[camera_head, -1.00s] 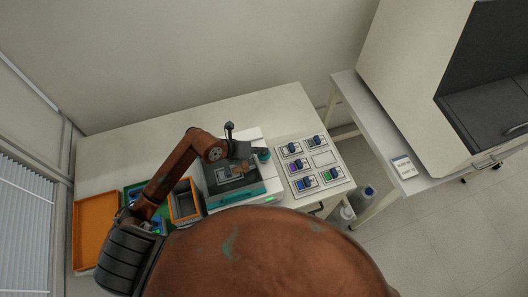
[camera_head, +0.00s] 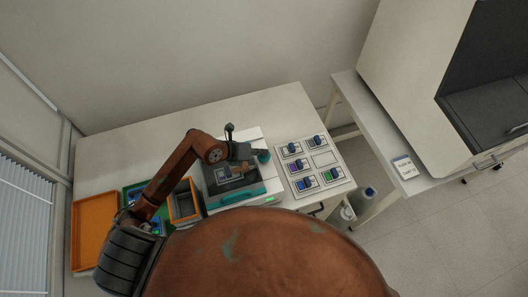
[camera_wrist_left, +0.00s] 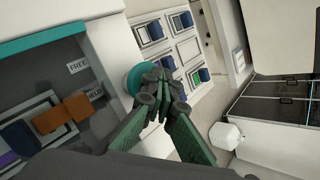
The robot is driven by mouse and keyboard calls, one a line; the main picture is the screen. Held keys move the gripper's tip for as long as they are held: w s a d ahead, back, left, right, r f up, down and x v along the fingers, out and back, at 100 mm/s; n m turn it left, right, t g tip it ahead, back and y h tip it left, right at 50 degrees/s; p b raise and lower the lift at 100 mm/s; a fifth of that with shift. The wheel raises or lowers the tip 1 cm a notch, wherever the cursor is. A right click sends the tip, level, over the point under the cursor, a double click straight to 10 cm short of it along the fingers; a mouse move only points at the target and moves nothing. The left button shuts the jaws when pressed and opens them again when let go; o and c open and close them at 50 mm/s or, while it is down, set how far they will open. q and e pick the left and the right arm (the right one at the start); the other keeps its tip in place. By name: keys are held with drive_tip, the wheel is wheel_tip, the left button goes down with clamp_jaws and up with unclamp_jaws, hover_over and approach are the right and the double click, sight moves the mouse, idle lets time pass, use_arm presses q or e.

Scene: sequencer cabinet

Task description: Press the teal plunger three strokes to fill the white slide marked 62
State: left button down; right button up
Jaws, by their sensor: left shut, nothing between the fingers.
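The round teal plunger (camera_head: 263,157) is at the right side of the white machine (camera_head: 250,137), and its teal cap (camera_wrist_left: 137,76) also shows in the left wrist view. My left gripper (camera_wrist_left: 160,84) is shut and empty, its fingertips overlapping the cap's right edge in that view. I cannot tell whether they touch it. In the head view, my left gripper (camera_head: 256,152) is beside the plunger. The machine's dark deck (camera_wrist_left: 88,72) has labels reading FREE and HELD, an orange clamp (camera_wrist_left: 62,113) and a blue-ended slide (camera_wrist_left: 17,142). No number 62 is legible. My right gripper is out of view.
A white board (camera_head: 324,159) with several blue-ended slides in marked places lies right of the machine. An orange tray (camera_head: 95,231) and an orange-rimmed bin (camera_head: 184,201) are on the left. Bottles (camera_head: 367,193) stand off the table's right side. A cabinet (camera_head: 411,70) is farther right.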

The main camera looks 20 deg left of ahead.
use_arm(q)
drive_tip(key=shift+s+f, duration=0.1)
idle(0.3)
drive_tip(key=shift+r+p, duration=1.3)
drive_tip(key=shift+r, duration=0.6)
drive_tip(key=shift+f, duration=0.45)
